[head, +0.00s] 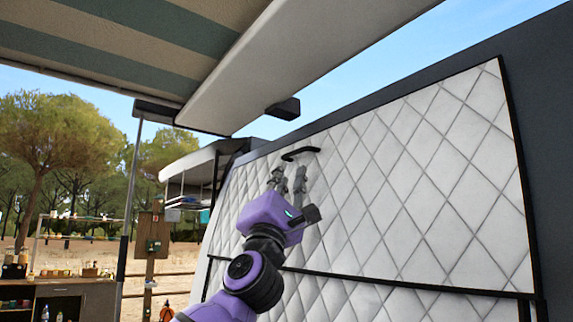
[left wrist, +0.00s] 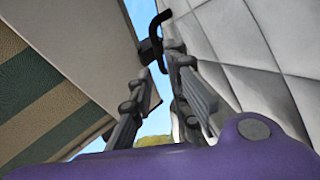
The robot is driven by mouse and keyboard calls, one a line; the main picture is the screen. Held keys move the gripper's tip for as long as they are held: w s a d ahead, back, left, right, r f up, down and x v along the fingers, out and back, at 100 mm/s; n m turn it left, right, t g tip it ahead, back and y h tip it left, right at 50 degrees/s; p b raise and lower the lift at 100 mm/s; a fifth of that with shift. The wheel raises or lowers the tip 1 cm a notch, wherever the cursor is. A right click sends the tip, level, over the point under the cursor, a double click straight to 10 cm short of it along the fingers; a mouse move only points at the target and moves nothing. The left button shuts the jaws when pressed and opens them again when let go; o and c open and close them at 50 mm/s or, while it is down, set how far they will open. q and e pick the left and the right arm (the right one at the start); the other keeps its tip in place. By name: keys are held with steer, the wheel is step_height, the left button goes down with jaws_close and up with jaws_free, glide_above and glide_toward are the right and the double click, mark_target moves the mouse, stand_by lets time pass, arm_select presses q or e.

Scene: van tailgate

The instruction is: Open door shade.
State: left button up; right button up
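The door shade (head: 400,180) is a white quilted panel with black edging, filling the right of the head view. A short black curved handle (head: 300,153) sits near its upper left edge. My left gripper (head: 288,176) is just below the handle, its fingers pointing up and standing apart. In the left wrist view, the left gripper (left wrist: 160,66) is open with nothing seen between its fingers. The black handle (left wrist: 158,30) shows just beyond the fingertips there; I cannot tell whether it touches the right-hand finger. My right gripper is not in view.
A striped awning (head: 120,40) and its pale case (head: 300,50) hang overhead, with a dark pole (head: 127,200) at the left. A lower quilted panel (head: 370,300) lies below the shade. Shelves with small items (head: 65,290) stand far left.

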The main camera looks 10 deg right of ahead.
mark_target(292, 155)
arm_select(q)
steer(key=b+x, duration=0.1)
steer(key=x, duration=0.5)
steer(key=shift+w+d+r, duration=0.15)
steer(key=shift+w+r, duration=0.05)
steer(key=shift+r, duration=0.25)
steer(key=c, duration=0.4)
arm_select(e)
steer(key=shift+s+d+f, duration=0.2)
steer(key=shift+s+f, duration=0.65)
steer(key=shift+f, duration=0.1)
